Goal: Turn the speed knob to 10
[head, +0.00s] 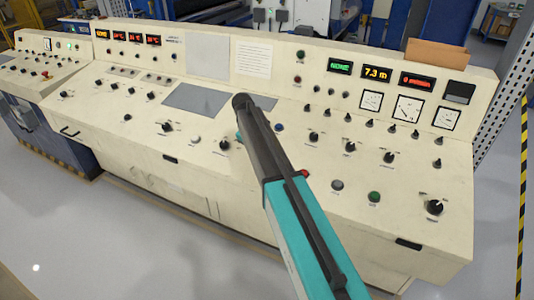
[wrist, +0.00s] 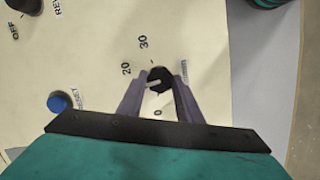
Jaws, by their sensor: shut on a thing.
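The speed knob (wrist: 159,76) is a round black knob on the cream panel, with a pale pointer line across it. It shows in the middle of the wrist view, between the two purple-grey fingers of my gripper (wrist: 162,82), which are shut on its sides. The pointer faces left in that view, toward the left finger. The scale marks 20, 30 and 0 can be read around the knob. No 10 can be read; the left finger covers part of the scale. In the head view my arm crosses the console, and the jaws cannot be made out.
A blue reset button (wrist: 58,103) lies to the left of the knob in the wrist view. Another black knob (wrist: 24,4) is at the top left corner.

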